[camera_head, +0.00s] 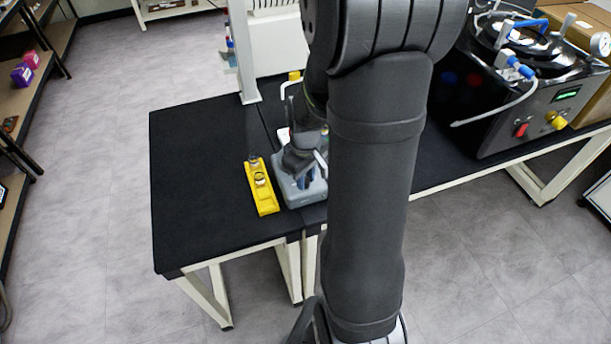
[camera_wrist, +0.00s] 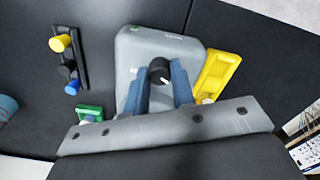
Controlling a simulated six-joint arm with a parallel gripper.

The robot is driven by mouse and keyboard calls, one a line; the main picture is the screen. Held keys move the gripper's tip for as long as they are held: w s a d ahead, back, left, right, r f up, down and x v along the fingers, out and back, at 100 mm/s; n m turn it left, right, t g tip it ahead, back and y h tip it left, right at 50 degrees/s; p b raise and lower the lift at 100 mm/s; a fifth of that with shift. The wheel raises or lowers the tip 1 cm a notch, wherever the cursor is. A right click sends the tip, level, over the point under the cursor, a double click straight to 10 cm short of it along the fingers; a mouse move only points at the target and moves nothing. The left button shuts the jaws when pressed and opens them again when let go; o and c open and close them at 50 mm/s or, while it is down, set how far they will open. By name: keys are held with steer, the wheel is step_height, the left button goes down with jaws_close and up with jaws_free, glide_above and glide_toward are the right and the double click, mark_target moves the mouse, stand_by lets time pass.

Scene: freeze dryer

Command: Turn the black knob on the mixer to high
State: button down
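The grey mixer (camera_wrist: 150,45) stands on the black table, and its body also shows in the head view (camera_head: 309,190). The black knob (camera_wrist: 159,70), with a white pointer mark, is on its face in the wrist view. My gripper (camera_wrist: 160,72) reaches over the mixer, its two blue fingers apart, one at each side of the knob. I cannot tell whether the fingertips touch the knob or leave a small gap. In the head view my gripper (camera_head: 304,178) is above the mixer, and my arm hides part of the mixer. The knob cannot be made out there.
A yellow rack (camera_head: 262,187) stands close beside the mixer. The black freeze dryer (camera_head: 520,105), with its red switch and yellow knob, is at the right. A white stand (camera_head: 242,60) rises behind. The left part of the table (camera_head: 195,180) is clear.

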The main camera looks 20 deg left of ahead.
steer(key=shift+m, duration=0.3)
steer(key=m, duration=1.3)
steer(key=shift+m, duration=0.3)
steer(key=m, duration=0.9)
steer(key=shift+m, duration=0.5)
steer(key=c, duration=1.2)
jaws_free()
steer(key=shift+r, duration=0.15)
